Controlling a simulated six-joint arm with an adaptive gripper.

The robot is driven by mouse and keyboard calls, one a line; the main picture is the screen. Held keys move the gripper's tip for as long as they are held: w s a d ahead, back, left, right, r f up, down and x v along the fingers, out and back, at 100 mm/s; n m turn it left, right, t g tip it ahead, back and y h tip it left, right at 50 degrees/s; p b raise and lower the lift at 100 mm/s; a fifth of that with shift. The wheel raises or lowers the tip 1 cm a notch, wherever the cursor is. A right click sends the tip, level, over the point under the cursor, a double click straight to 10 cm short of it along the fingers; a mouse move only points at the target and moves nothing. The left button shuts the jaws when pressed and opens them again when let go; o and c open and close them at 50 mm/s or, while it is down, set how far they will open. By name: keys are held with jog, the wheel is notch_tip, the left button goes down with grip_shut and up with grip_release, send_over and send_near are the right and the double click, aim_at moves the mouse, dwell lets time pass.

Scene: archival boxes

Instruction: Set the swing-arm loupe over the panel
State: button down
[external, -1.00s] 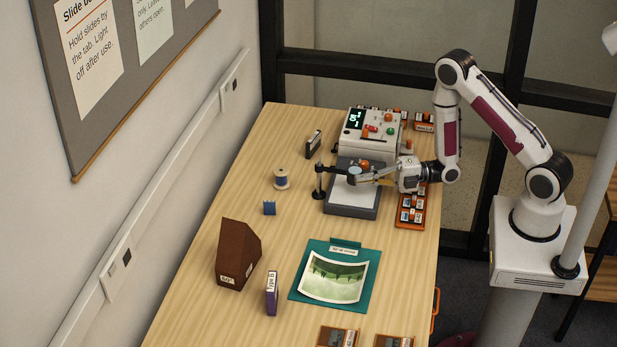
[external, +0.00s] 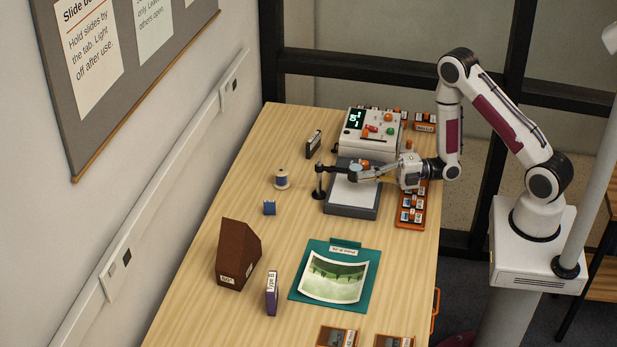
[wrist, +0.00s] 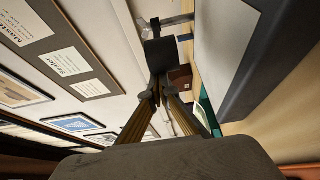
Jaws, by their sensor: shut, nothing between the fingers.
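The swing-arm loupe has a dark post (external: 319,182) at the left edge of the light box, and its arm reaches right. Its small round lens (external: 354,169) is over the light box's white panel (external: 356,190), towards the back. My gripper (external: 358,178) is shut and empty, low over the panel, right beside the lens end. I cannot tell whether it touches the loupe. In the wrist view my shut fingertips (wrist: 157,88) are just below a dark square piece (wrist: 161,53), probably part of the loupe. The grey light box edge (wrist: 245,50) is at right.
A white control box (external: 370,132) with coloured knobs stands behind the panel. Orange slide trays (external: 411,214) line the right side. A teal folder (external: 360,295) with a photo and a brown holder (external: 237,255) are nearer.

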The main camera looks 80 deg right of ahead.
jog(key=shift+s+a, duration=0.3)
jog(key=shift+a, duration=0.65)
jog(key=shift+s+a, duration=0.25)
jog(key=shift+a, duration=0.7)
jog(key=d+v, duration=0.1)
jog(key=v, duration=0.8)
jog(key=shift+d, duration=0.35)
jog(key=shift+w, duration=0.1)
